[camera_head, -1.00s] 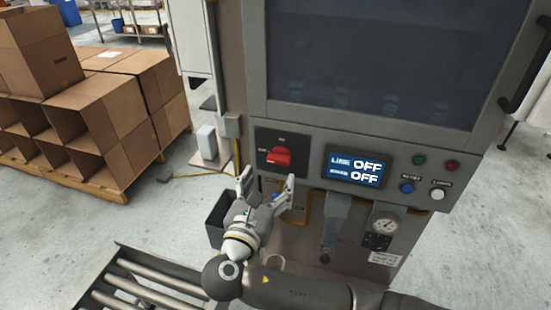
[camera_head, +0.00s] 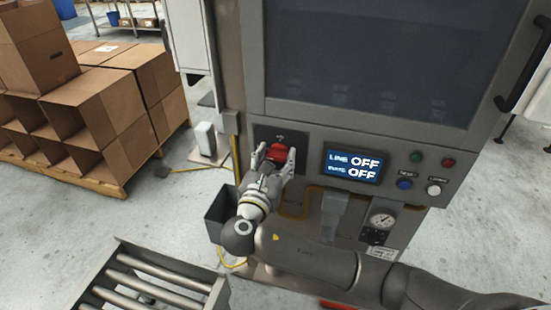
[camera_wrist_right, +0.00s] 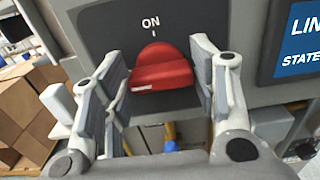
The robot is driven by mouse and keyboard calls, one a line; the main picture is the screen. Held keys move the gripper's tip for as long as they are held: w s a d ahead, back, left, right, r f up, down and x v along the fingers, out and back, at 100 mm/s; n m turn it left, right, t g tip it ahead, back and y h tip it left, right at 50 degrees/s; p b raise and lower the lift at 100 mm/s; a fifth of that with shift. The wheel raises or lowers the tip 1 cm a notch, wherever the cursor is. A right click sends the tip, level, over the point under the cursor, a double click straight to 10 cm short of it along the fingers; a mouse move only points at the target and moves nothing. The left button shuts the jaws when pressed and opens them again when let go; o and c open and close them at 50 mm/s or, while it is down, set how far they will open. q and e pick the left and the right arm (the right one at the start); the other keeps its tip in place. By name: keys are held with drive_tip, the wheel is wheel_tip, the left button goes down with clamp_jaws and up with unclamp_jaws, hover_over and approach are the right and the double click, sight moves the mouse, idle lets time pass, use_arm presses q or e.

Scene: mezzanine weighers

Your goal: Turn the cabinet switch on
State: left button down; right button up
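The red cabinet switch (camera_head: 277,152) is a rotary knob on a dark plate, with "ON" printed above it. In the right wrist view the knob (camera_wrist_right: 162,70) has its bar lying roughly sideways, with a white mark at its left end. My right gripper (camera_head: 272,157) is at the knob, its fingers apart on either side of it. The wrist view shows the fingers (camera_wrist_right: 160,85) close to the knob's two ends; I cannot tell whether they touch it. The display (camera_head: 353,165) reads "LINE OFF" and a second "OFF". My left gripper is not in view.
Several push buttons (camera_head: 405,183) and a gauge (camera_head: 382,220) are right of the display. A grey bin (camera_head: 220,213) and a roller conveyor (camera_head: 150,280) stand below the panel. Cardboard boxes (camera_head: 90,100) are stacked on a pallet at left.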

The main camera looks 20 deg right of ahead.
drive_tip(key=c, duration=0.4)
